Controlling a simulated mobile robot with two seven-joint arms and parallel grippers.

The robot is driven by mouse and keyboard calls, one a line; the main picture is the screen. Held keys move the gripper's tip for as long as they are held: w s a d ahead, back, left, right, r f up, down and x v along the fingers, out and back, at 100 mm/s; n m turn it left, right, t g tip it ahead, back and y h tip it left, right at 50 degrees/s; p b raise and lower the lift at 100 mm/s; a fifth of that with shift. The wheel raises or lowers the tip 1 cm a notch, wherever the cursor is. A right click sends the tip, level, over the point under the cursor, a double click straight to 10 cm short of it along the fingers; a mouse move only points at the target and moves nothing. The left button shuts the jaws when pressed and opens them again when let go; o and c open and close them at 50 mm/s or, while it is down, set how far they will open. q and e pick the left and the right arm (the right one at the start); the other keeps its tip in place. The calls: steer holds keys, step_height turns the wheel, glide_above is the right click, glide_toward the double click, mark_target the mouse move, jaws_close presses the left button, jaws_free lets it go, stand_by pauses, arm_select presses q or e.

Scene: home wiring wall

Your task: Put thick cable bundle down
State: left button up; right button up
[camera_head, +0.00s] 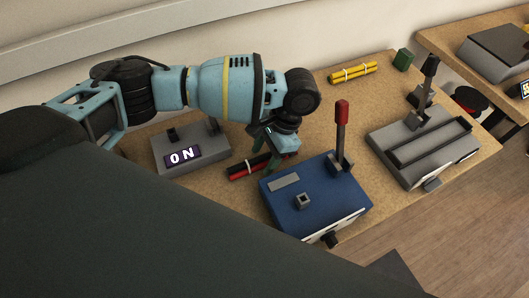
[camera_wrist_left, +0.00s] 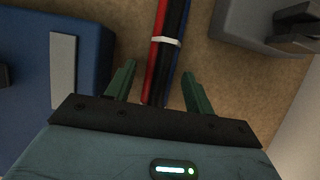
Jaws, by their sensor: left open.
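The thick cable bundle (camera_head: 247,168), with red, black and blue strands and a white tie, lies on the wooden table between the grey ON box and the blue box. In the left wrist view the bundle (camera_wrist_left: 167,42) runs away from between the fingers. In the wrist view the left gripper (camera_wrist_left: 159,70) has one finger on each side of the bundle, with gaps. The gripper partly hides the bundle in the head view. My right gripper is not in view.
A blue box (camera_head: 314,199) with a red-tipped lever stands close to the right. A grey box (camera_head: 190,149) reading ON stands left. A yellow bundle (camera_head: 354,72), a green block (camera_head: 403,59) and a slotted grey device (camera_head: 420,150) are farther right. Bare table lies between.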

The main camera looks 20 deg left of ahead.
arm_select(q)
steer(key=shift+r, duration=0.15)
steer(key=v, duration=1.2)
steer(key=shift+p, duration=0.45)
